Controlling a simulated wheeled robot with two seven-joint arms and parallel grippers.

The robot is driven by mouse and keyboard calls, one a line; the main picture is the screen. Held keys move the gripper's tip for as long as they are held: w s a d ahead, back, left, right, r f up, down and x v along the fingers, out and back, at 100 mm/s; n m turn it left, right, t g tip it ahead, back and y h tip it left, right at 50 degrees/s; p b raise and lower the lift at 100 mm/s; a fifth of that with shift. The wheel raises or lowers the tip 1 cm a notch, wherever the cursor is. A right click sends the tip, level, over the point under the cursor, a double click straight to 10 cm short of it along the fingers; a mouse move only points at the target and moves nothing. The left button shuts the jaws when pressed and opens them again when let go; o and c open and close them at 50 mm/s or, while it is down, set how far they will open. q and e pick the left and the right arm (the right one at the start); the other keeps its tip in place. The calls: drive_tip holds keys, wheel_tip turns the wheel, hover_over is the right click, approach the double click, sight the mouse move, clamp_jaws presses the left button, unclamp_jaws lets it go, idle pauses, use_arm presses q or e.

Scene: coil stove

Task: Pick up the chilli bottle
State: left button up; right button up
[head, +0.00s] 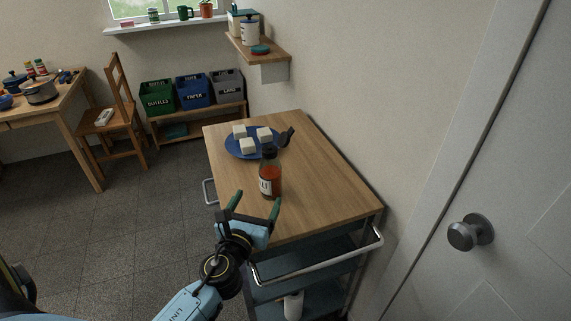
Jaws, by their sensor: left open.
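The chilli bottle (272,182) stands upright on the wooden top of a trolley (320,180). It has red contents, a dark cap and a pale label on its left side. My left gripper (255,200) is at the near-left edge of the trolley top, just in front of the bottle. Its two fingers are spread apart with nothing held between them. The right fingertip appears close to the bottle's base; I cannot tell whether it touches. My right gripper does not show.
A blue plate (232,147) with several white cubes sits behind the bottle, with a dark object (286,137) beside it. A metal handle (320,264) runs along the trolley's near side. A white door (500,190) stands at right. The trolley top's right side is clear.

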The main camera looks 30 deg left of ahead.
sight(267, 180)
use_arm(q)
drive_tip(key=shift+w+a+r, duration=0.1)
drive_tip(key=shift+w+r, duration=0.05)
drive_tip(key=shift+w, duration=0.35)
drive_tip(key=x, duration=0.6)
drive_tip(key=shift+w+a, duration=0.1)
drive_tip(key=shift+x, duration=0.85)
drive_tip(key=x, duration=0.3)
drive_tip(key=shift+w+b, duration=0.3)
drive_tip(key=shift+w, duration=0.2)
drive_tip(key=c, duration=1.2)
drive_tip(key=shift+c, duration=0.6)
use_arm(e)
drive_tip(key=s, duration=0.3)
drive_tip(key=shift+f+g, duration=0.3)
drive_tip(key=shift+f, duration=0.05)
